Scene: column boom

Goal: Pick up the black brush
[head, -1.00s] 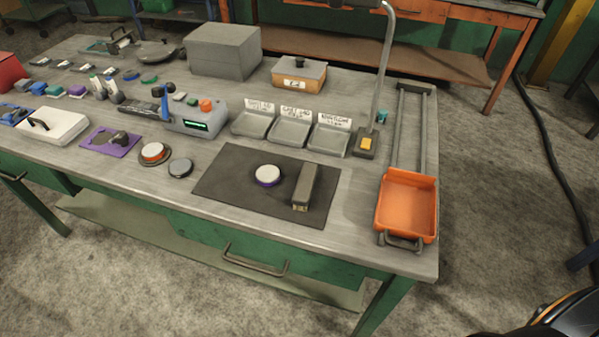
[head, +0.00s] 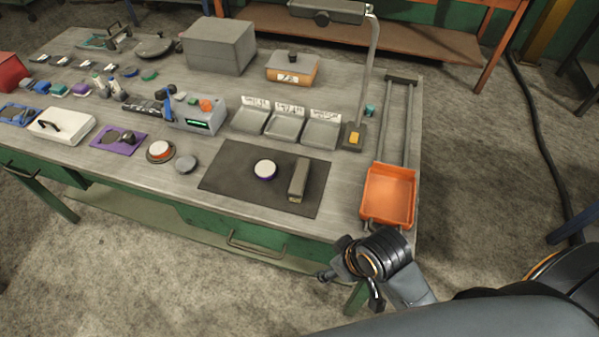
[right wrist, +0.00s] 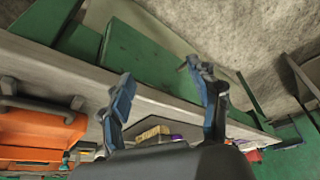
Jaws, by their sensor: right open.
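The brush (head: 299,179) is a dark, oblong block lying on the right part of a dark mat (head: 225,185). It also shows in the right wrist view (right wrist: 152,133), beyond the fingers and partly hidden, with a tan side. My right gripper (head: 348,285) is in front of the table's front edge, nearer me than the brush and to its right. In the right wrist view its two blue fingers (right wrist: 163,85) are spread apart with nothing between the tips. My left gripper is not in view.
A white-topped round puck (head: 265,169) sits left of the brush. An orange tray (head: 388,212) stands to its right, at the table's right end. A lamp post (head: 369,85) and several grey trays (head: 285,126) stand behind the mat. The table's front edge lies between gripper and brush.

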